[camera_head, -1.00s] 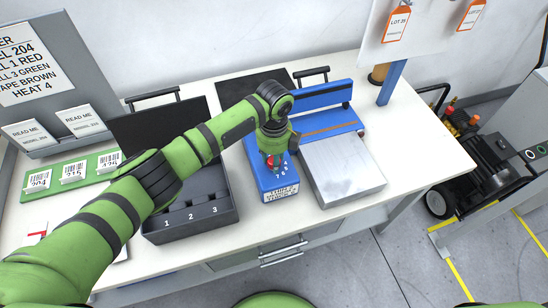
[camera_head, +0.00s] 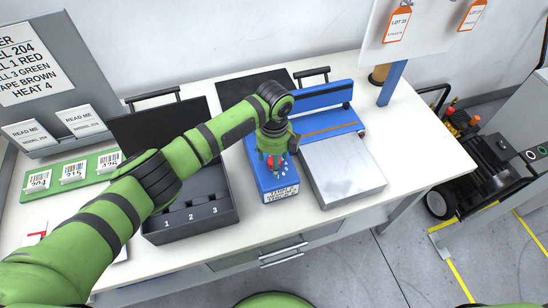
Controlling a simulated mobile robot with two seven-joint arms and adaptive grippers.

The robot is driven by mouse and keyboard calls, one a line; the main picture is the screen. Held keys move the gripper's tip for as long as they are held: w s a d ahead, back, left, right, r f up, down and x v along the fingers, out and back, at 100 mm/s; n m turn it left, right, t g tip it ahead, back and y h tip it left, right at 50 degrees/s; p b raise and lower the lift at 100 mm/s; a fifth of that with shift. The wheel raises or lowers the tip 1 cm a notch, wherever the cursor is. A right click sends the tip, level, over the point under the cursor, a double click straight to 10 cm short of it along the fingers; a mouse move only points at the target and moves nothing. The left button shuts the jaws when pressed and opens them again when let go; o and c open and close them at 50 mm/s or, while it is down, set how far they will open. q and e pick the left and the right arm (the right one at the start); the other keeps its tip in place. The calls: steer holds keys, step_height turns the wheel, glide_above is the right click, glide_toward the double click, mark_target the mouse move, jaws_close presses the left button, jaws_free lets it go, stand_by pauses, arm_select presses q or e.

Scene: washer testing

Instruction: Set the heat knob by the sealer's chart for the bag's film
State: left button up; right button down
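The blue sealer (camera_head: 333,93) stands on the bench with a silver plate (camera_head: 343,168) at its front right. Its blue control box (camera_head: 262,181) carries a red heat knob (camera_head: 272,163) with white marks around it. A small chart label (camera_head: 282,194) is on the box front, too small to read surely. My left gripper (camera_head: 272,158) points down at the knob, its green fingers close about it. The wrist hides part of the knob, so grip and setting are unclear. My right gripper is not in view. I cannot make out a bag.
A dark tray (camera_head: 190,226) with slots numbered 1 to 3 stands left of the sealer. A grey board (camera_head: 60,75) at the left has a sheet (camera_head: 30,62) reading "HEAT 4". A green rack (camera_head: 50,190) holds tags. Hanging orange tags (camera_head: 397,24) are at upper right.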

arm_select(q)
steer(key=shift+r, duration=0.1)
step_height(320, 180, up, 12)
stand_by(0.5)
stand_by(0.4)
